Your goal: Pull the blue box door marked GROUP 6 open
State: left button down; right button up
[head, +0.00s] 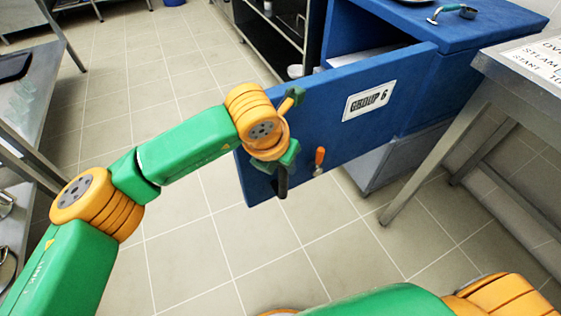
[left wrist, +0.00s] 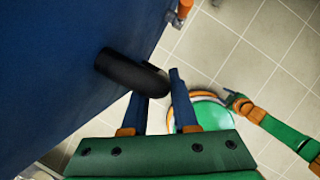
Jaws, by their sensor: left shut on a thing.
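The blue box door (head: 320,120) marked GROUP 6 on a white label (head: 368,100) stands swung out from the blue box (head: 395,30). A gap behind the door's top edge shows part of the inside. A black handle (head: 282,185) sits near the door's free end. My left gripper (head: 285,162) is shut on it. In the left wrist view the black handle (left wrist: 128,72) lies between the two fingers of my left gripper (left wrist: 160,88). My right arm (left wrist: 290,135) shows in the left wrist view, its gripper end too small to read.
An orange-handled latch (head: 319,160) sticks out of the door's face. A steel table (head: 485,68) stands at the right, its leg near the door. Another steel table (head: 30,100) is at the left. Tiled floor (head: 190,210) in front of the door is clear.

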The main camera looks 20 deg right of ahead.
pick_arm(q)
jog(key=shift+d+r, duration=0.1)
jog(key=c, duration=0.8)
grip_release()
jog(key=shift+o, duration=0.6)
jog(key=shift+d, duration=0.15)
jog(key=v, duration=0.7)
